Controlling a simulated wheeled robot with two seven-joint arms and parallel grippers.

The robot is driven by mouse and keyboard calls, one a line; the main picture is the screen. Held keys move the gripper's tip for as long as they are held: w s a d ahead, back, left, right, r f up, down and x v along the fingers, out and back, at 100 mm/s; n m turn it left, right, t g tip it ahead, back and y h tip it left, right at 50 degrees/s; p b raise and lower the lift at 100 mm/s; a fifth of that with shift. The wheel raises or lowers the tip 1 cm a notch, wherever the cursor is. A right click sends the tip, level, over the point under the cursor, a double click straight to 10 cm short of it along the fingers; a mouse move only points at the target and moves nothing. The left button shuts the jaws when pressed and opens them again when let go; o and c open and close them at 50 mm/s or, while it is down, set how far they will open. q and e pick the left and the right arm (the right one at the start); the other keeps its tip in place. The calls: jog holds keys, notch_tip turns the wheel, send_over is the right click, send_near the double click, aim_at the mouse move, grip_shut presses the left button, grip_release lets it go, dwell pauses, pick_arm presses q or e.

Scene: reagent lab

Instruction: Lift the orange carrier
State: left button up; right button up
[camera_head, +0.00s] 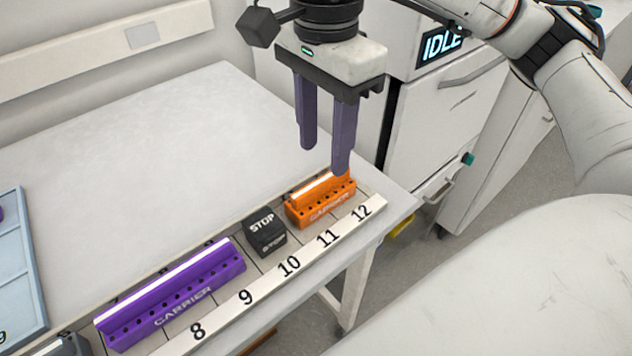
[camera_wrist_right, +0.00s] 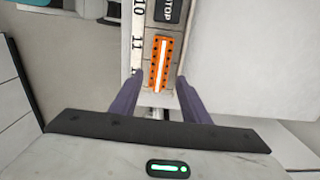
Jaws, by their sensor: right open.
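The orange carrier (camera_head: 322,208) sits in the numbered rack at the near right end of the table, around slots 11 and 12. It has a white strip along its top and a row of dark holes. My right gripper (camera_head: 325,160) hangs above it, fingers pointing down, open and empty. In the right wrist view the orange carrier (camera_wrist_right: 161,63) lies ahead, lined up between the spread fingertips of the right gripper (camera_wrist_right: 154,82). The fingers appear apart from it. My left gripper is not in view.
A black STOP block (camera_head: 265,232) stands left of the orange carrier. A long purple carrier (camera_head: 172,295) sits farther left in the rack. A blue tray (camera_head: 22,262) is at the left edge. A cabinet with an IDLE display (camera_head: 441,44) stands behind. The table's middle is clear.

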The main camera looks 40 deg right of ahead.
aim_at(322, 180)
notch_tip(322, 180, down, 8)
jog(key=shift+a+r+p, duration=0.15)
jog(key=shift+p, duration=0.2)
jog(key=c, duration=0.9)
